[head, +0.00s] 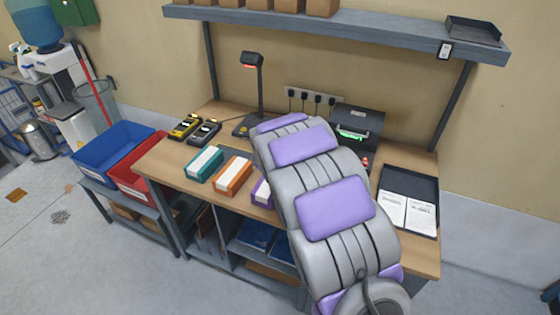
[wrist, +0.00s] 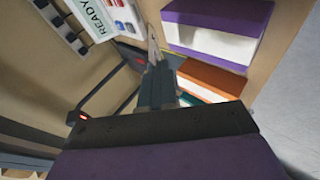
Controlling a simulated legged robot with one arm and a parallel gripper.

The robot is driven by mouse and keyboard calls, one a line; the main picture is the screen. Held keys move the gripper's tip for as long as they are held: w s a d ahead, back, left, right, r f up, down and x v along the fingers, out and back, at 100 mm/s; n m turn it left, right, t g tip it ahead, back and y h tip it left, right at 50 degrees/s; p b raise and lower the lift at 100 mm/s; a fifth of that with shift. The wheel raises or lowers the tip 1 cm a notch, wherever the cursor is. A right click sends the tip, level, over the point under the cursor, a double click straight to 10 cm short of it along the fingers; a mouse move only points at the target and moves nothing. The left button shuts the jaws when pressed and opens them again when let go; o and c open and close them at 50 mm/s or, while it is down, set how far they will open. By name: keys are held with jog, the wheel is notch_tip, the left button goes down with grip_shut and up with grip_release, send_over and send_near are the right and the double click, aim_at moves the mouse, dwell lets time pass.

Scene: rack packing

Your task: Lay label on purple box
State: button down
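The purple box (head: 262,192) stands on the bench right of the orange box, mostly hidden behind my arm in the head view. In the wrist view the purple box (wrist: 215,33) is at upper right, with purple sides and a broad white band along it. No label shows on the part of it in view. My gripper (wrist: 153,45) points up the middle of the wrist view, just left of the purple box and apart from it in the picture. Its fingers look narrow and close together, and whether they hold a label is unclear. My arm hides the gripper in the head view.
A teal box (head: 203,164) and an orange box (head: 233,175) stand left of the purple one. A scanner on a stand (head: 251,61), a printer (head: 356,124) with a green light and a black tray (head: 424,185) with printed sheets are on the bench. A shelf (head: 340,32) hangs above.

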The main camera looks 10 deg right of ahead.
jog(key=shift+w+a+r+n+y+p, duration=0.1)
jog(key=shift+w+a+n+y+p, duration=0.1)
jog(key=shift+w, duration=0.25)
jog(key=shift+w+a+r+n+y+p, duration=0.1)
jog(key=shift+w+a+y, duration=0.1)
jog(key=shift+w, duration=0.2)
jog(key=shift+w+r+y, duration=0.1)
jog(key=shift+w+y, duration=0.2)
jog(key=shift+w, duration=0.05)
jog(key=shift+a, duration=0.25)
notch_tip(320, 180, down, 5)
jog(key=b, duration=0.4)
jog(key=shift+r+b, duration=0.1)
jog(key=shift+b, duration=0.25)
jog(key=shift+w+a+f+b, duration=0.1)
jog(key=shift+a+f+b, duration=0.15)
jog(key=shift+f+b, duration=0.7)
jog(key=shift+n, duration=0.3)
